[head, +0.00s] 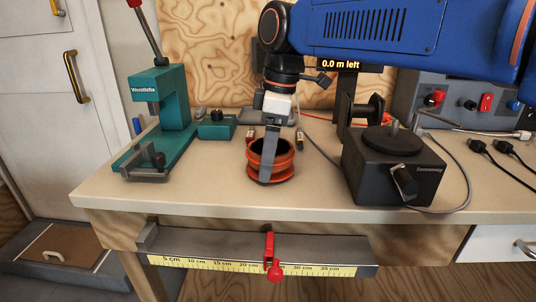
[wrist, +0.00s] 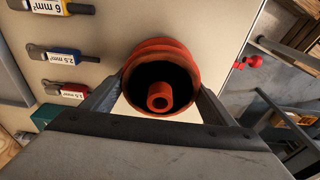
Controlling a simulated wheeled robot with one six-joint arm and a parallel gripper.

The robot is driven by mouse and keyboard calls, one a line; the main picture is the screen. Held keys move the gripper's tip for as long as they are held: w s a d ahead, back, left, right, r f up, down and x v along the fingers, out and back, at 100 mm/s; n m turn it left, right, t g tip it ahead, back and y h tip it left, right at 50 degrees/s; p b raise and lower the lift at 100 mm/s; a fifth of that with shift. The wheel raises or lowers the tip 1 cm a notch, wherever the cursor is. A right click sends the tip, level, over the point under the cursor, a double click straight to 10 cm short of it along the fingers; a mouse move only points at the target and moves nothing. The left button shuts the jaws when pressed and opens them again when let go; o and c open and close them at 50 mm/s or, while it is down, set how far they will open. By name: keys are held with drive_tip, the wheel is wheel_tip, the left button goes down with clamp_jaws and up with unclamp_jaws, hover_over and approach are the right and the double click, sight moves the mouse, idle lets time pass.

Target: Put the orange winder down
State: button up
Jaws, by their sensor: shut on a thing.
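The orange winder (head: 285,163) is a round, ribbed, open-topped drum at the front middle of the bench in the head view. My gripper (head: 268,155) points down from above and is shut on it, with one finger across its near side. In the wrist view the winder (wrist: 160,88) sits between the two fingers (wrist: 160,100), showing a dark hollow and a small orange hub inside. Its base looks very close to the bench top; I cannot tell whether it touches.
The bench (head: 215,185) is clear left of the winder. A teal press (head: 175,100) stands further left, a dark machine (head: 390,165) close on the right. A ruler rail (head: 200,262) with a red slider (head: 270,255) runs along the front. Labelled tools (wrist: 62,55) lie behind.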

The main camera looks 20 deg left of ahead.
drive_tip(key=shift+f, duration=0.4)
drive_tip(key=o, duration=1)
drive_tip(key=shift+o, duration=0.2)
drive_tip(key=shift+r, duration=0.1)
drive_tip(key=r, duration=0.4)
drive_tip(key=d+r, duration=0.1)
drive_tip(key=r, duration=0.7)
drive_tip(key=shift+w+d+r, duration=0.15)
drive_tip(key=shift+w+d, duration=0.05)
drive_tip(key=shift+d, duration=0.2)
drive_tip(key=shift+s, duration=0.1)
